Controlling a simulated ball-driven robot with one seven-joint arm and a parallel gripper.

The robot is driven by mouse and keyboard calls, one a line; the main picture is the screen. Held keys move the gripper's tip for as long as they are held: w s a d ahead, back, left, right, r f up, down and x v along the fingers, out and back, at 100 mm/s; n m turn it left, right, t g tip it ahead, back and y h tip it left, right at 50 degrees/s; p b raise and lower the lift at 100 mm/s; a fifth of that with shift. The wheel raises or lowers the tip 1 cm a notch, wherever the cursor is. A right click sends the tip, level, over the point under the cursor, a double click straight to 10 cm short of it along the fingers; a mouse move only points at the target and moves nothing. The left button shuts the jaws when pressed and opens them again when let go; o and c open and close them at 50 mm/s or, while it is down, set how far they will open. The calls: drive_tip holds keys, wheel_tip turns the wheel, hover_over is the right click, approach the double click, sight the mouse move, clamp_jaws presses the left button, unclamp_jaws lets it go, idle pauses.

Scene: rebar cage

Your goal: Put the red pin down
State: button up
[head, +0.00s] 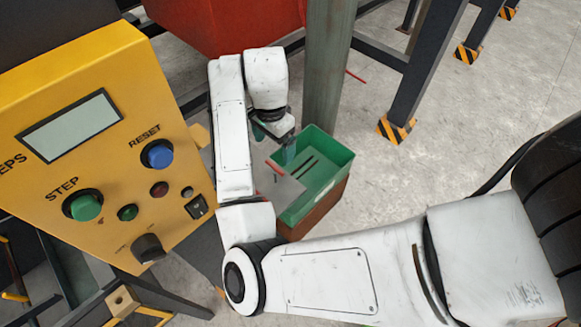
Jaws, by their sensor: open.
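A small red piece, likely the red pin (276,167), shows just below my gripper (286,152), at the edge of a grey plate (285,190) beside the green bin. My gripper points down at the end of my white arm, with its fingers small and partly hidden by the arm. It is open. I cannot tell whether the fingers touch the red piece.
A green bin (335,180) holding dark thin rods stands on a brown box (322,212). A grey post (328,75) rises behind it. A yellow panel (100,150) with buttons fills the left. A red rod (356,77) lies on the floor; open floor lies right.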

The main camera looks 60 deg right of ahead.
drive_tip(key=s+d+f+n+t+h, duration=0.1)
drive_tip(key=s+d+f+n+h, duration=0.1)
drive_tip(key=s+d+n+h, duration=0.5)
drive_tip(key=s+a+f+n+y, duration=0.3)
drive_tip(key=s+a+f+n, duration=0.1)
drive_tip(key=a, duration=0.5)
drive_tip(key=s+a+f+n+y, duration=0.3)
drive_tip(key=s+a+f+n, duration=0.1)
drive_tip(key=s+a+n, duration=0.3)
drive_tip(key=shift+a+f+n+y, duration=0.4)
drive_tip(key=shift+a+n, duration=0.6)
drive_tip(key=shift+a, duration=0.25)
drive_tip(key=shift+s, duration=0.1)
